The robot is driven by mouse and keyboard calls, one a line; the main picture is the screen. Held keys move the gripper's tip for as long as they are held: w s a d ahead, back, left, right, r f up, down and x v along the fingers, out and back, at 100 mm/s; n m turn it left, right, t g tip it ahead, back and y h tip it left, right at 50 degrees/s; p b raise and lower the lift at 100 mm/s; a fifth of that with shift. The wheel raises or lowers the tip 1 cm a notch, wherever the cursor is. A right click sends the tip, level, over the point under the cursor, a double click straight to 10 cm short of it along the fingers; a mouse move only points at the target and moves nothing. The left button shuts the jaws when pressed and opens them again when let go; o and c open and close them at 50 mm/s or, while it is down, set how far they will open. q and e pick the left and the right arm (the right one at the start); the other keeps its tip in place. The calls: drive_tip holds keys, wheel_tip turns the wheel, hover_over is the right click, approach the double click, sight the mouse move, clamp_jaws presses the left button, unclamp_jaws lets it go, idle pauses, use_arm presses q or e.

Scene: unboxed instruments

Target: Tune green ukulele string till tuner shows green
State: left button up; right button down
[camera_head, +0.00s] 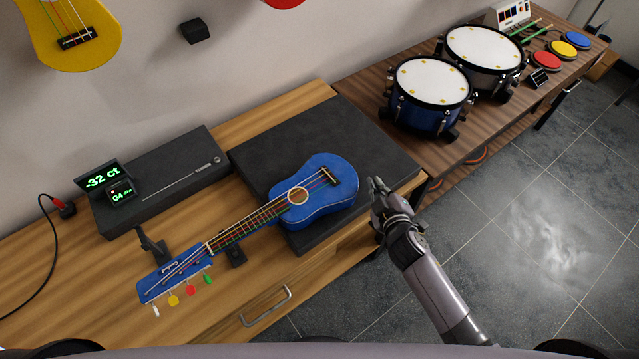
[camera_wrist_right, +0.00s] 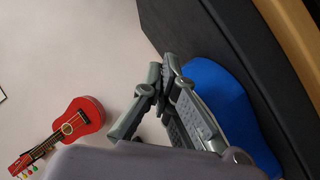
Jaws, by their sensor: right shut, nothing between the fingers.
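The blue ukulele (camera_head: 326,200) lies on a dark mat (camera_head: 370,150) on the wooden cabinet, its neck over small black stands. Its headstock (camera_head: 172,272) points to the lower left. White, yellow, red and green pegs hang along the near edge; the green peg (camera_head: 208,279) is nearest the neck. The tuner display (camera_head: 103,179) reads -32 ct in green, with G4 on a smaller screen below. My right gripper (camera_head: 376,184) is shut and empty, just right of the ukulele's body. In the right wrist view the gripper (camera_wrist_right: 160,75) is beside the blue body (camera_wrist_right: 228,105). My left gripper is not in view.
A black box (camera_head: 165,180) bears the tuner at the back left. Two drums (camera_head: 432,80) and colored pads (camera_head: 563,48) stand on the right table. A drawer handle (camera_head: 265,306) juts from the cabinet front. Tiled floor (camera_head: 530,220) is clear at right.

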drive_tip(key=w+a+r+n+t+y, duration=0.1)
drive_tip(key=w+a+r+n+y, duration=0.15)
drive_tip(key=r, duration=0.25)
drive_tip(key=w+a+r+n+t+y, duration=0.1)
drive_tip(key=w+a+r+n+y, duration=0.1)
drive_tip(key=a+r+n, duration=0.3)
wheel_tip(320, 180, up, 8)
drive_tip(key=n+g+y+p, duration=0.2)
drive_tip(key=n+g+y, duration=0.55)
drive_tip(key=n, duration=0.65)
hover_over(321, 189)
drive_tip(key=r+x, duration=0.1)
drive_tip(key=x, duration=0.3)
drive_tip(key=s+d+f+n+g+h, duration=0.1)
drive_tip(key=d+f+n+g+h, duration=0.2)
drive_tip(key=f+n+g+h, duration=0.2)
drive_tip(key=f+n, duration=0.1)
drive_tip(key=n, duration=0.2)
drive_tip(key=shift+s+d+n+p, duration=0.2)
drive_tip(key=shift+d+n+p, duration=0.05)
drive_tip(key=shift+n+p, duration=0.1)
drive_tip(key=shift+f, duration=0.15)
wheel_tip(321, 189, down, 9)
drive_tip(key=b, duration=0.7)
